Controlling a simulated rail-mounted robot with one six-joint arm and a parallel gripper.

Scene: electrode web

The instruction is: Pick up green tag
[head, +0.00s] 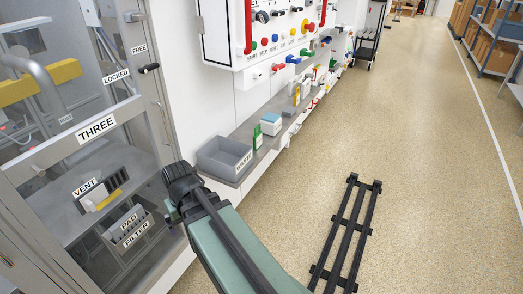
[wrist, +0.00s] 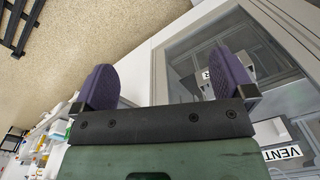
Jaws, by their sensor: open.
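A small upright green item (head: 257,137), which looks like the green tag, stands on the grey ledge (head: 226,190) along the wall in the head view. It is between a grey bin and a white-and-blue box. My gripper (wrist: 168,82) shows in the wrist view with its two purple-padded fingers wide apart and nothing between them. In the head view, my dark wrist is left of the bin and nearer than the green item, by the glass cabinet; the fingers are not clear there. I cannot make out the green tag in the wrist view.
The grey bin labelled WASTE (head: 224,158) stands between my wrist and the green item. The white-and-blue box (head: 271,123) is just beyond it. A panel with knobs and red handles (head: 285,30) hangs above. The glass cabinet marked THREE (head: 97,128) is at left.

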